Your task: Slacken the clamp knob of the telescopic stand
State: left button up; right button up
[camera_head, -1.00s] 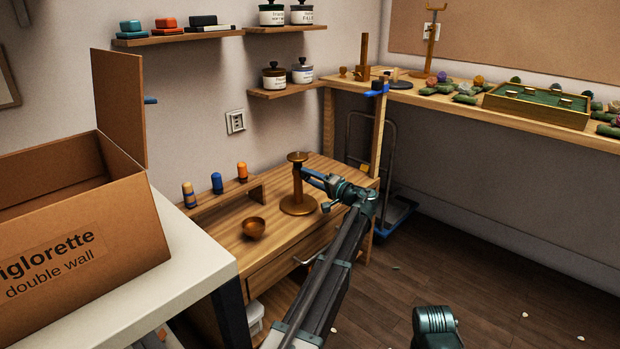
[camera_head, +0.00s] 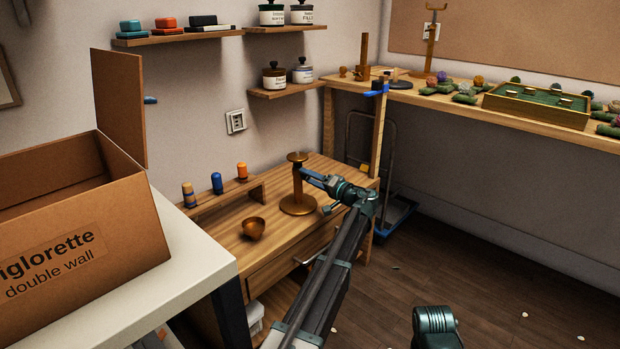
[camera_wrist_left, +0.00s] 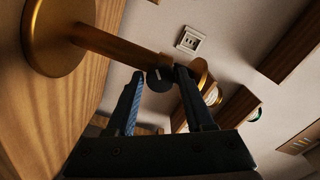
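The telescopic stand (camera_head: 297,187) is a bronze-coloured post with a round foot and a disc top, upright on the low wooden table. In the left wrist view its post (camera_wrist_left: 115,45) lies across the picture, with the round foot (camera_wrist_left: 62,35) at upper left and the disc top (camera_wrist_left: 203,76) beyond the fingers. A dark clamp knob (camera_wrist_left: 158,79) with a pale mark sits on the post. My left gripper (camera_head: 309,174) is at the stand. In the left wrist view its fingers (camera_wrist_left: 159,84) are apart, one on each side of the knob; firm contact does not show. My right gripper is out of view.
A small bronze bowl (camera_head: 253,228) stands left of the stand. Several coloured pegs stand on a low wooden riser (camera_head: 232,198) behind it. A cardboard box (camera_head: 80,230) is on the white table at left.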

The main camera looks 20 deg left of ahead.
pick_arm(q)
jog(key=shift+o, duration=1.3)
jog(key=v, duration=1.3)
jog(key=shift+s+d, duration=0.15)
jog(key=shift+d, duration=0.2)
